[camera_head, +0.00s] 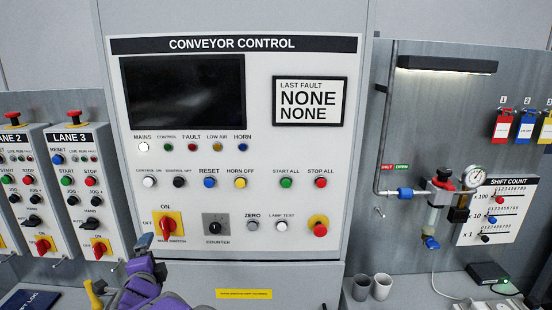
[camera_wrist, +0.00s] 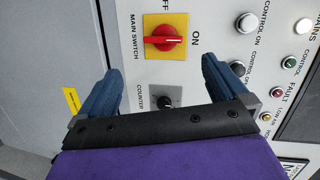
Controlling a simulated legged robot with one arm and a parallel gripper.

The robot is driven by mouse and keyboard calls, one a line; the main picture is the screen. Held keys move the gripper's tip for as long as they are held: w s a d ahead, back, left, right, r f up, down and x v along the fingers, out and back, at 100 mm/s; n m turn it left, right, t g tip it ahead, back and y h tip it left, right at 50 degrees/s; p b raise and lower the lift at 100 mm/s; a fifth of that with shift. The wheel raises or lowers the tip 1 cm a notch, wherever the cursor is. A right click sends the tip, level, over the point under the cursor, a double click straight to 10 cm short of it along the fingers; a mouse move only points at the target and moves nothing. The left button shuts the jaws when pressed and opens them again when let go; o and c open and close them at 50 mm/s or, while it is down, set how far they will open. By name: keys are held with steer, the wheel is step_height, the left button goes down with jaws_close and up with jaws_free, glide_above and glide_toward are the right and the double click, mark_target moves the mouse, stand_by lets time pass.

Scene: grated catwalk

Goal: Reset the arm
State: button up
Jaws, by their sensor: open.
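My gripper (camera_head: 150,254) is low in front of the conveyor control panel (camera_head: 262,100), at its lower left, with the purple arm below. In the wrist view my gripper (camera_wrist: 162,78) has its two blue fingers wide apart and nothing between them. The red main switch (camera_head: 170,224) on its yellow plate is just beyond and above the fingers in the head view. In the wrist view the main switch (camera_wrist: 165,40) shows past the fingertips, apart from them, its handle toward ON. The black counter knob (camera_wrist: 166,95) shows behind the gripper's crossbar.
Lane boxes (camera_head: 78,185) with buttons and red knobs stand close on the left. A valve and gauge assembly (camera_head: 440,205) is on the right wall. Free air lies in front of the panel's middle.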

steer(key=s+d+n+g+y, duration=0.1)
steer(key=s+d+n+g, duration=0.35)
steer(key=d, duration=0.65)
steer(key=s+d+n+g+y, duration=0.1)
steer(key=s+d+n+g, duration=0.35)
steer(key=d, duration=0.55)
steer(key=s+d+f+n+g+h, duration=0.2)
steer(key=s+d+g+h, duration=0.1)
steer(key=s+d, duration=1)
steer(key=s+d+f+n+g+h, duration=0.2)
steer(key=s+d+g, duration=0.3)
steer(key=s+d, duration=0.8)
steer(key=s, duration=0.4)
steer(key=shift+s+d+f+n+h, duration=0.25)
steer(key=shift+d+f+n+h, duration=0.05)
steer(key=shift+d+h, duration=0.1)
steer(key=shift+a, duration=0.1)
